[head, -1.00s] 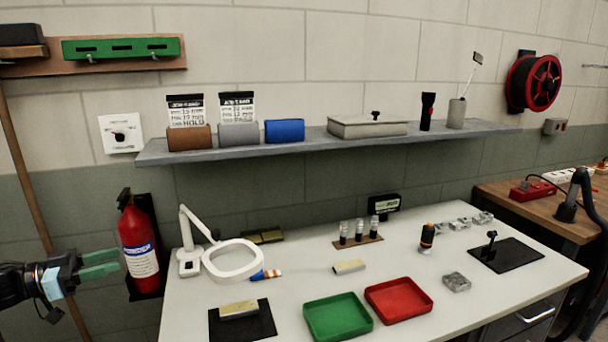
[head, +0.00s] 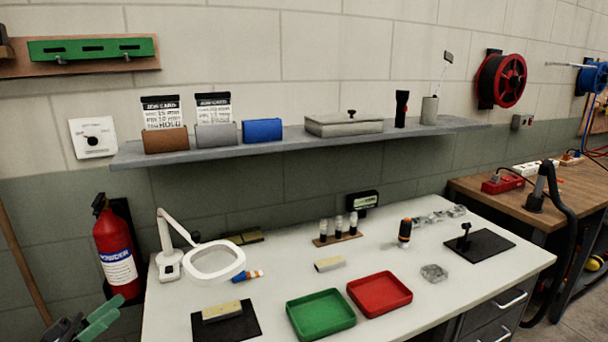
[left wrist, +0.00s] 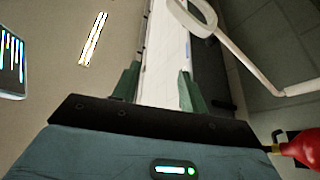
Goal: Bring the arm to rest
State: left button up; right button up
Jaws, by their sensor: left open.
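My left gripper (head: 98,318) is at the bottom left of the head view, in front of and below the fire extinguisher, left of the white workbench. Its green fingers also show in the left wrist view (left wrist: 158,88), spread apart with nothing between them. Only the gripper end of the left arm is in the head view, cut by the lower edge. My right gripper is in neither view.
The red fire extinguisher (head: 115,250) hangs on the wall close to the left gripper. The white workbench (head: 270,308) holds a magnifier lamp (head: 213,262), a green tray (head: 320,314) and a red tray (head: 380,295). A grey shelf (head: 290,141) runs above.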

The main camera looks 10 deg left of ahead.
pick_arm(q)
jog(key=s+a+f+m+g+y, duration=0.15)
jog(key=a+f+g+y, duration=0.25)
jog(key=a+f+y, duration=1.5)
jog(key=s+d+f+n+g+h, duration=0.1)
jog(key=s+d+f, duration=0.55)
jog(key=d, duration=0.35)
jog(key=s+d+f+n+g+h, duration=0.1)
jog(key=s+d+f, duration=0.5)
jog(key=s+d, duration=0.25)
jog(key=s+d+f+n+g+h, duration=0.1)
jog(key=s+d+f, duration=0.55)
jog(key=d, duration=0.45)
jog(key=s+d+r+n+g+h, duration=0.1)
jog(key=s+d+r+n, duration=0.15)
jog(key=s+d, duration=0.95)
jog(key=w+r+t+p, duration=0.1)
jog(key=w+r+p, duration=0.3)
jog(key=r, duration=0.3)
jog(key=shift+w+r+p, duration=0.2)
jog(key=shift+p, duration=0.5)
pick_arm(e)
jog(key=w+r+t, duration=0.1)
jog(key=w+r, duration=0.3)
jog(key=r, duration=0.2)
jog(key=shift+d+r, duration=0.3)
